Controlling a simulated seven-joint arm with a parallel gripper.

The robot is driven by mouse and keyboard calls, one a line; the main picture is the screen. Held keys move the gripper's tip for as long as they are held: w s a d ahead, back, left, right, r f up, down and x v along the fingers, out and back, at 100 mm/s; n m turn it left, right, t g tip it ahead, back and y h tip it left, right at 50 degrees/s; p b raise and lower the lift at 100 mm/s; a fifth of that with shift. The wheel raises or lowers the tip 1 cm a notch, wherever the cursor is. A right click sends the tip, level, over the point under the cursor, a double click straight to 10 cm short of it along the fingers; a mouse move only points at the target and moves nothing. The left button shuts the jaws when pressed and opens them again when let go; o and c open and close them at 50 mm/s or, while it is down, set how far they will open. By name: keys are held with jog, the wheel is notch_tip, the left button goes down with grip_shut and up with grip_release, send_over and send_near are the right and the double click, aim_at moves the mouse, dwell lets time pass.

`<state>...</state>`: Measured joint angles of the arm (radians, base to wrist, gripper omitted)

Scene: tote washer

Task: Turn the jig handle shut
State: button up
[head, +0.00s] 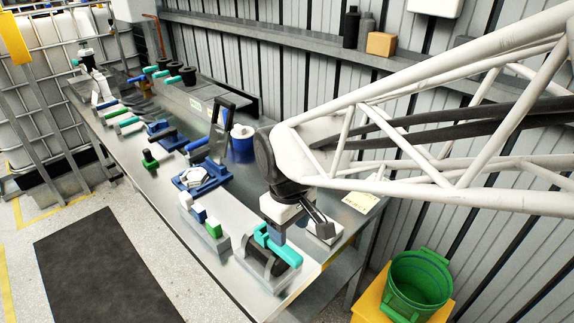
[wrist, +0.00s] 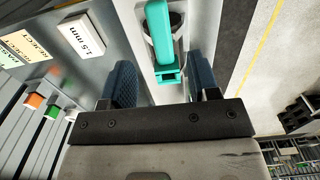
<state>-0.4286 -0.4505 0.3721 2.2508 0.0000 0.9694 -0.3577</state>
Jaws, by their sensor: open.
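The jig stands at the near right end of the steel bench in the head view. It has a grey base with a dark round body and a teal handle (head: 284,252) lying across its top. In the wrist view the teal handle (wrist: 158,40) runs from the top edge down to a squared end. My gripper (head: 275,235) is just over the handle's left part in the head view. In the wrist view my gripper (wrist: 162,82) is open, with a blue finger on each side of the handle's end and visible gaps. I cannot tell the exact height between them.
A grey block with white, blue and green pieces (head: 214,228) stands left of the jig. A blue fixture (head: 203,180) and a blue container (head: 242,150) are farther back. More teal-handled fixtures line the bench (head: 150,210). A green bucket (head: 418,283) stands right of the bench.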

aim_at(289, 251)
jog(key=shift+f, duration=0.1)
jog(key=shift+f, duration=3.8)
grip_shut()
